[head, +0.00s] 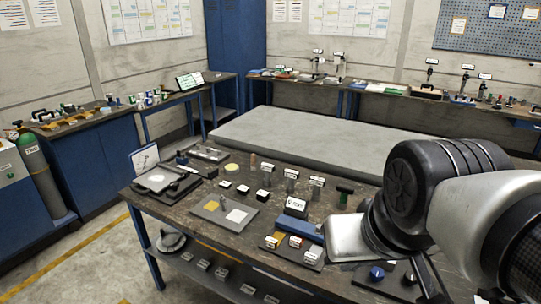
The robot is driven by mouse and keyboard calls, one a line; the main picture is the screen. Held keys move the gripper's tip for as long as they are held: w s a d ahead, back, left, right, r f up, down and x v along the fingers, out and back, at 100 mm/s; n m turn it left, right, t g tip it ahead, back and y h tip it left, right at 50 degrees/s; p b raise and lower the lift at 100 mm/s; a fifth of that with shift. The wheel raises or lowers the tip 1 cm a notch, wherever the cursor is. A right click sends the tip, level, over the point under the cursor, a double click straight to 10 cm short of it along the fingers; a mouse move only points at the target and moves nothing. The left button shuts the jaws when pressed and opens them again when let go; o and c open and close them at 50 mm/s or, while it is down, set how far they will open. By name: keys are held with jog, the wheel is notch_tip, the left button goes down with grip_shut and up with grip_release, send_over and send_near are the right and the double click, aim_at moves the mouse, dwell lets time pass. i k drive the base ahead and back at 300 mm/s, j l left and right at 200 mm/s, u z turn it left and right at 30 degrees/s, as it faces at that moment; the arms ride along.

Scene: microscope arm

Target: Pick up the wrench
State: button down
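I cannot make out a wrench for certain; the tools on the benches are small and my arm hides part of the near one. My arm, with a large black joint and pale grey links, fills the right side over the near workbench (150,205). I cannot see the fingers of my gripper.
The near workbench holds a tray (222,212) with yellow and white squares, a blue block (294,229), a small display (296,206), a green-topped item (345,190) and a blue knob (376,273). A grey table (300,140) is clear. A green cylinder (38,175) stands left.

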aim_at(292, 175)
jog(key=l+z, duration=0.15)
jog(key=k+l+u, duration=0.1)
jog(key=i+j+z, duration=0.1)
jog(key=j, duration=0.25)
jog(key=i+j, duration=0.25)
jog(key=i+j+z, duration=0.15)
jog(key=j, duration=0.3)
jog(key=i+j+z, duration=0.1)
jog(key=j, duration=0.25)
jog(key=i+j+z, duration=0.1)
jog(key=i+j, duration=0.15)
jog(key=j, duration=0.15)
jog(key=i+j, duration=0.1)
jog(key=j, duration=0.3)
jog(key=i+j+z, duration=0.15)
jog(key=j, duration=0.25)
